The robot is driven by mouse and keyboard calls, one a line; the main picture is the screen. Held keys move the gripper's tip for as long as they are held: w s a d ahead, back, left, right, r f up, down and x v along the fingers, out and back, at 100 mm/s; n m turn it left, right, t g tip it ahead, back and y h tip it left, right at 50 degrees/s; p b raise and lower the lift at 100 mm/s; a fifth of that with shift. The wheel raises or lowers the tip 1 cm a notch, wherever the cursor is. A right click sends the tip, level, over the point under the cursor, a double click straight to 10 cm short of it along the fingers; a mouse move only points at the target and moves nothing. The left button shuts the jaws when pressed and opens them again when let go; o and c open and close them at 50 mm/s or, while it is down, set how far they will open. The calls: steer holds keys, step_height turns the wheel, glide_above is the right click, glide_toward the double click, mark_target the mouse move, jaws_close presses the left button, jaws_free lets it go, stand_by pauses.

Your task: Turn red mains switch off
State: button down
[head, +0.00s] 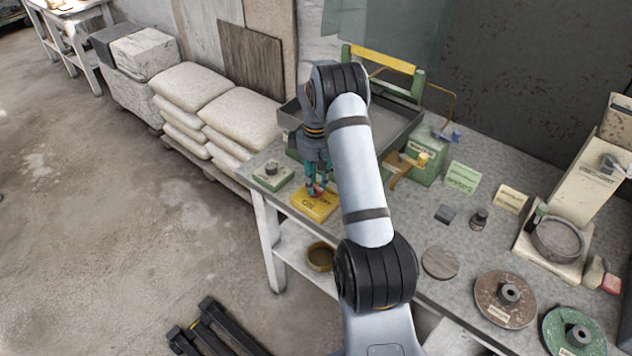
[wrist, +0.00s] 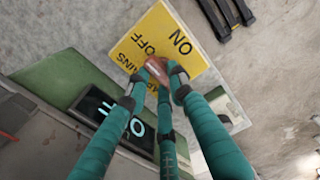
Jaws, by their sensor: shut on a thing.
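The yellow mains switch plate (head: 317,204) lies near the left end of the grey workbench. In the wrist view the plate (wrist: 160,35) reads ON, OFF and MAINS in black letters. My gripper (head: 317,190) points down over the plate. In the wrist view its teal fingers (wrist: 158,80) are closed around the red switch handle (wrist: 156,70), which shows between the fingertips. The fingers hide part of the handle and the plate, so I cannot tell exactly which label it points to.
A grey tray (head: 393,130) lies behind my arm. Discs (head: 504,298) and small parts lie to the right.

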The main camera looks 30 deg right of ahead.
mark_target(316, 184)
steer(key=c, duration=1.6)
jaws_free()
steer(key=shift+o, duration=0.6)
step_height(316, 184, up, 12)
step_height(316, 184, down, 12)
steer(key=shift+f, duration=0.1)
